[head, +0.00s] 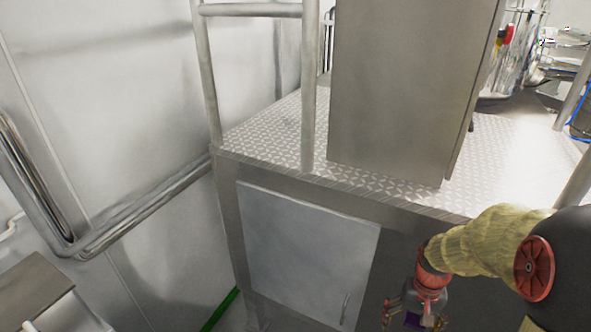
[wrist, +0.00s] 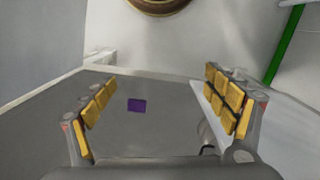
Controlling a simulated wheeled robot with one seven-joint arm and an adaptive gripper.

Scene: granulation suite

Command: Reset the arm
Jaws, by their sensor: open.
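My gripper (head: 408,312) hangs at the lower right of the head view, at the end of my arm in its yellow sleeve. It is in front of the dark lower side of the raised platform. In the wrist view my gripper (wrist: 160,112) shows two fingers with yellow pads, spread wide apart. Nothing is between the pads. A small purple patch shows between the fingers in the wrist view, and I cannot tell what it is.
A platform with a patterned metal top (head: 380,160) carries a tall steel cabinet (head: 410,90) and a railing (head: 309,90). A cabinet door (head: 300,255) is in its side. Wall pipes (head: 140,210) run at left. A grey surface (head: 30,290) is at lower left.

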